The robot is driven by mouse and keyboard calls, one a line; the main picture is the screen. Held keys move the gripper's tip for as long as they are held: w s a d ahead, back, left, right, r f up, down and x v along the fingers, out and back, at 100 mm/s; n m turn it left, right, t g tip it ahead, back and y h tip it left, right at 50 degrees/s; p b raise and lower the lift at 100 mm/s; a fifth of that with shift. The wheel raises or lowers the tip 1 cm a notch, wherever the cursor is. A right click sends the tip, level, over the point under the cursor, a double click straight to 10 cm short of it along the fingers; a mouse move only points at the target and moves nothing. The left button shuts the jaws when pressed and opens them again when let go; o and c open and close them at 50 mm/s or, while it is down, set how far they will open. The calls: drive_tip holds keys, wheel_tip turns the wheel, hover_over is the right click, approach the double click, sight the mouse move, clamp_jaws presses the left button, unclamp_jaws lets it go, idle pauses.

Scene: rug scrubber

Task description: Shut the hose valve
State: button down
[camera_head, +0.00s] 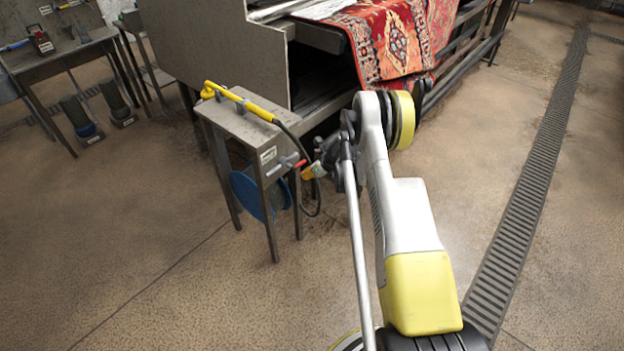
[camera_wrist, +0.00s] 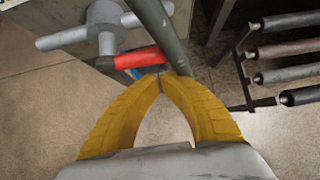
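The hose valve (camera_head: 286,164) sits on the side of a small metal stand. In the wrist view its grey pipe body (camera_wrist: 75,37) runs across the upper left. Its red lever handle (camera_wrist: 138,60) extends right from the stem, at a small angle to the pipe. The red handle also shows in the head view (camera_head: 300,164). My gripper (camera_head: 308,174) is just right of the valve. In the wrist view the yellow fingers (camera_wrist: 161,76) meet at their tips, close to the handle's right end, with nothing visible between them. I cannot tell whether they touch the handle.
A dark hose (camera_wrist: 160,30) passes close beyond my fingertips. The stand (camera_head: 236,122) carries a yellow wand (camera_head: 240,101), with a blue hose reel (camera_head: 250,193) below. A machine with a red rug (camera_head: 392,42) stands behind. Rollers (camera_wrist: 290,50) are at right.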

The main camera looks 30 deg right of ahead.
sight(300, 163)
drive_tip(key=shift+w+a+r, duration=0.1)
drive_tip(key=shift+r, duration=1.25)
